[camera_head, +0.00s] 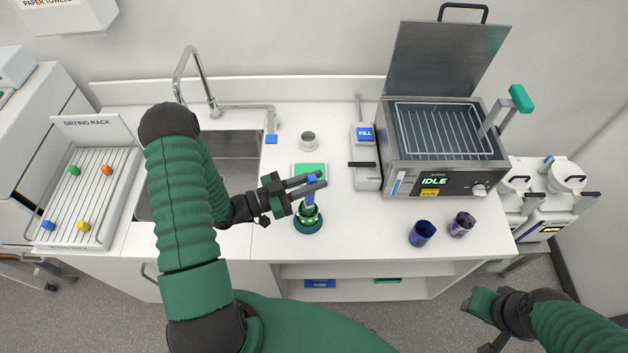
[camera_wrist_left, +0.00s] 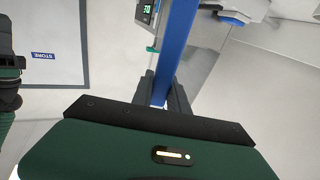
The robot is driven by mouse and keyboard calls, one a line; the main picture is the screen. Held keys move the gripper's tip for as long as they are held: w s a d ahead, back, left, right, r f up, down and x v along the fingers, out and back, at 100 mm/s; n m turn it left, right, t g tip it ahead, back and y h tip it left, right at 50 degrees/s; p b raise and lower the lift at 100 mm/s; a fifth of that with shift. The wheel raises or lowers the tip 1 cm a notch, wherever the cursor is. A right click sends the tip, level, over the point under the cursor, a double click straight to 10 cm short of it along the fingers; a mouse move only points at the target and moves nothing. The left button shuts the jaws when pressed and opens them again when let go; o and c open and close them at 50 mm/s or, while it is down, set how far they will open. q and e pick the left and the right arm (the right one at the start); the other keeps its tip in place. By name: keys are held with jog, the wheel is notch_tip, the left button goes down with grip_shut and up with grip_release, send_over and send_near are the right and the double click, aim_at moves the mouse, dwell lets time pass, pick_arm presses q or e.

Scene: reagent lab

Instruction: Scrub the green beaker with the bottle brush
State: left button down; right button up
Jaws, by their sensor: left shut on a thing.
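The green beaker (camera_head: 308,226) stands upright near the counter's front edge, left of centre. My left gripper (camera_head: 311,184) is above it, shut on the blue handle of the bottle brush (camera_head: 310,199). The brush points down and its lower end is at the beaker's mouth; how deep it reaches is hard to tell. In the left wrist view the blue handle (camera_wrist_left: 178,50) runs up from between the fingers (camera_wrist_left: 173,97). My right gripper (camera_head: 487,321) hangs at the lower right, away from the counter, and its jaws are unclear.
A green-and-white mat (camera_head: 310,170) lies just behind the beaker. A sink (camera_head: 238,145) and drying rack (camera_head: 108,180) with coloured pegs are left. A small grey cup (camera_head: 308,140) stands behind.

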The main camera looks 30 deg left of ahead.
pick_arm(q)
jog(key=shift+r+p, duration=3.05)
jog(key=shift+r, duration=1.1)
jog(key=shift+f, duration=0.1)
